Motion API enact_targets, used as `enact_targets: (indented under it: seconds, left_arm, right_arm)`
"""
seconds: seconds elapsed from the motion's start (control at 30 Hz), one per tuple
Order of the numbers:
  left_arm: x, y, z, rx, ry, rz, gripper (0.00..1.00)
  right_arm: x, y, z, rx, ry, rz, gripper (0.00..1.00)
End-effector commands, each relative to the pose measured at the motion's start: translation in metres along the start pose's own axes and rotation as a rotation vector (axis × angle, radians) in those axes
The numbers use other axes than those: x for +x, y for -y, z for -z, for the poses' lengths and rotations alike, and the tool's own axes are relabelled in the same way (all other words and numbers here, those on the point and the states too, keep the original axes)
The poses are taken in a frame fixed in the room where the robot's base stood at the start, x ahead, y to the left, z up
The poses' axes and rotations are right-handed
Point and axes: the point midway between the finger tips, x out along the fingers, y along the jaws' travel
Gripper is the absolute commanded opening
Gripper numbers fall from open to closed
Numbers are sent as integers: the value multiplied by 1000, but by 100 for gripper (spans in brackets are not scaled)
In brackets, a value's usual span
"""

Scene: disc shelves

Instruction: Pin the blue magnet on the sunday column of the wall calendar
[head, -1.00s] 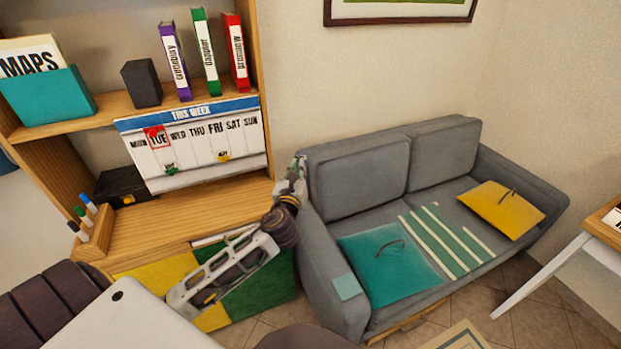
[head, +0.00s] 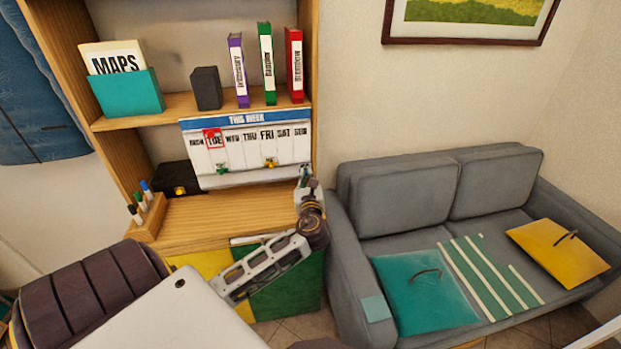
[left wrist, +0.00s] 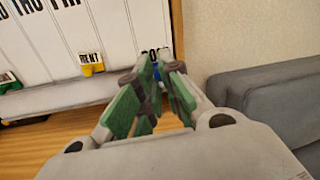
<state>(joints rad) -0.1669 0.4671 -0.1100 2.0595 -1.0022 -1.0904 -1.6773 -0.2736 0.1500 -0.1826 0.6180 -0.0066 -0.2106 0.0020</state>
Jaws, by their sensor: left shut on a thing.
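The wall calendar (head: 240,160) is a white board with a blue header and day columns, on the shelf unit. Its SUN column (head: 301,148) is at the right end. My left gripper (head: 305,180) is at the calendar's lower right corner, below the SUN column. In the left wrist view my left gripper (left wrist: 160,72) is shut on the blue magnet (left wrist: 157,73), mostly hidden between the fingers, with a lettered white label (left wrist: 154,52) above. I cannot tell whether the magnet touches the board. My right gripper is not in view.
A yellow magnet (head: 270,164) and a green magnet (head: 222,169) are low on the calendar. A black box (head: 177,178) and a pen holder (head: 148,218) stand left of it. A grey sofa (head: 345,240) is right. The desk surface (head: 225,215) below is mostly clear.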

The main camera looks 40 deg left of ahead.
Motion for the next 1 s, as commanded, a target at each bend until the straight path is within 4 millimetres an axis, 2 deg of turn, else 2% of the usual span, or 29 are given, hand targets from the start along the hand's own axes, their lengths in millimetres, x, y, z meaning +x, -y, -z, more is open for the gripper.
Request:
enact_targets:
  seconds: [0.47, 0.73, 1.0]
  left_arm:
    - [5, 0, 0, 0, 0, 1, 0]
    - [18, -2, 0, 0, 1, 1, 0]
    - [34, -4, 0, 1, 1, 1, 0]
  right_arm:
    - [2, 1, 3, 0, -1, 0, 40]
    - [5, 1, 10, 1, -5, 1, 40]
    - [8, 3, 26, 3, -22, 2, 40]
